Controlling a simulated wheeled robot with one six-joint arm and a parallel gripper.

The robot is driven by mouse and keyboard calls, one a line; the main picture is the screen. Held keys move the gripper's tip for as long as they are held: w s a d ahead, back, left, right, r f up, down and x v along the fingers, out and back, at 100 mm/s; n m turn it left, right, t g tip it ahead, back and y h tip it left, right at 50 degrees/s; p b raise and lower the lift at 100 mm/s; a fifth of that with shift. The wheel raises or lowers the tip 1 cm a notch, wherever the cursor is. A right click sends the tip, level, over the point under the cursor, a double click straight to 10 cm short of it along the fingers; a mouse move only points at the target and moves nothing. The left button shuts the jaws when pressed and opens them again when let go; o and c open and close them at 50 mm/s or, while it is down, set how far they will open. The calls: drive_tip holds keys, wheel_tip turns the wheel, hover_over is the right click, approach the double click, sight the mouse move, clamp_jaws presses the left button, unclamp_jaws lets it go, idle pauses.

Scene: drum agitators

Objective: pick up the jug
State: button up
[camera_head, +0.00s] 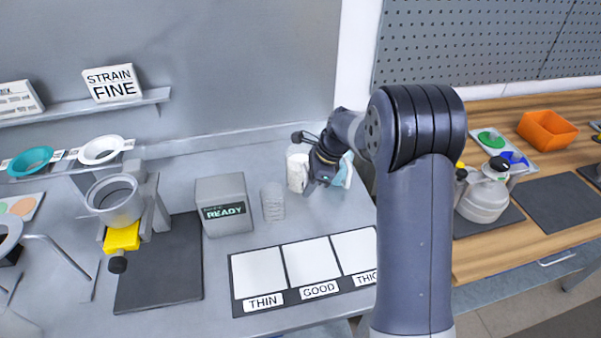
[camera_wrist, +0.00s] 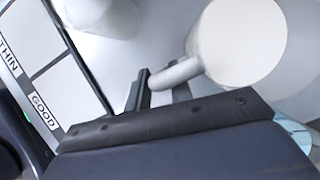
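The jug appears to be the white round vessel (camera_head: 297,170) at the back of the grey bench, partly hidden by my gripper. In the wrist view the jug (camera_wrist: 243,40) fills the upper right, its round white top facing the camera. Its short handle points down-left to my fingers. My gripper (camera_head: 313,170) is just right of the jug in the head view. In the wrist view my gripper (camera_wrist: 162,92) shows two dark fingertips with a gap between them, and the handle's outer end lies over that gap. Contact with the handle cannot be made out.
A light-blue vessel (camera_head: 346,171) stands close behind my gripper. A pale ribbed cylinder (camera_head: 273,202) and the grey READY box (camera_head: 223,205) stand left of the jug. The THIN, GOOD and THICK mat (camera_head: 240,300) lies in front, with its white panels bare.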

clamp_jaws()
drive_tip(key=shift+r, duration=0.25)
idle(0.4)
